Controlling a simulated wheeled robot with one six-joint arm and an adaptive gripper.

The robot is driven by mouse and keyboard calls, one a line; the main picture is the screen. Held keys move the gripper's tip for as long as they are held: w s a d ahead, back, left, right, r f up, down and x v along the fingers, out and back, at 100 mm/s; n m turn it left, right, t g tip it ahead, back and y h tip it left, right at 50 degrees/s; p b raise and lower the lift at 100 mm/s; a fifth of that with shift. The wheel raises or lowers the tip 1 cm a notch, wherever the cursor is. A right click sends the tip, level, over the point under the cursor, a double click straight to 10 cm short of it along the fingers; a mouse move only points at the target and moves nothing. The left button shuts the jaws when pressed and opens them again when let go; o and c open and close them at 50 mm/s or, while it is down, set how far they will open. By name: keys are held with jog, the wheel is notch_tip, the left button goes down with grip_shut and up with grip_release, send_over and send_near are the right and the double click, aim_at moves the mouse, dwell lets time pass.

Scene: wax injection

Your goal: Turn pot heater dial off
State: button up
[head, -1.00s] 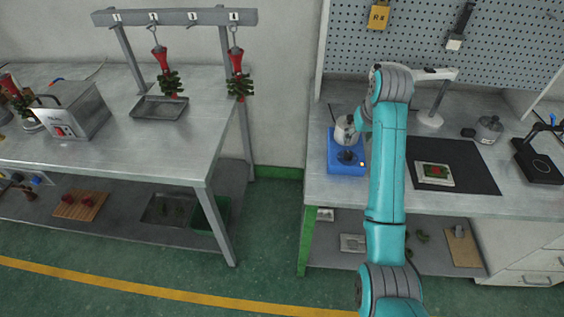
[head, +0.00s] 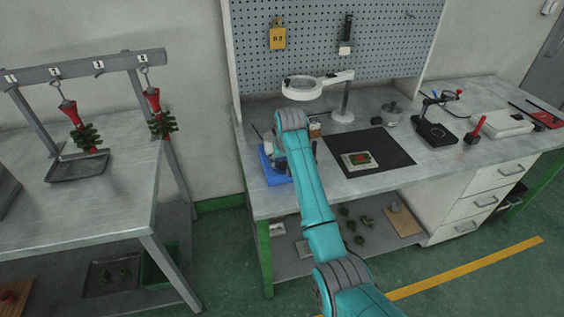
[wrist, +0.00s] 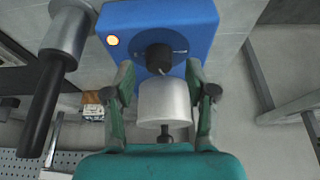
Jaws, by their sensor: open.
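The pot heater is a blue box (wrist: 195,22); in the head view its blue side (head: 272,172) shows to the left of my arm, partly hidden by it. In the wrist view its round black dial (wrist: 158,57) sits on the blue face, with an orange light (wrist: 112,40) lit near the corner. My gripper (wrist: 159,70) is open, with one finger on each side of the dial at the heater's edge. I cannot tell whether the fingers touch it. A silver cylinder (wrist: 164,100) with a black end lies in view between the fingers.
A silver cylinder with a black handle (wrist: 45,105) is beside the heater in the wrist view. In the head view, a magnifier lamp (head: 303,88) stands behind my arm. A black mat (head: 385,165) with a small block lies to the right. A pegboard (head: 310,35) backs the bench.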

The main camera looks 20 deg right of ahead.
jog(key=shift+w+d+f, duration=0.1)
jog(key=shift+w+f, duration=0.2)
jog(key=shift+f, duration=0.3)
grip_shut()
jog(key=n+y, duration=0.1)
jog(key=n, duration=0.2)
jog(key=n+y, duration=0.1)
jog(key=n, duration=0.2)
jog(key=shift+d+n+g, duration=0.2)
jog(key=shift+n+g, duration=0.1)
jog(key=n+g+y, duration=0.1)
jog(key=n, duration=0.2)
jog(key=shift+n+y, duration=0.3)
jog(key=shift+w+n+g+y, duration=0.1)
jog(key=shift+n+g+y, duration=0.3)
jog(key=shift+n, duration=1.4)
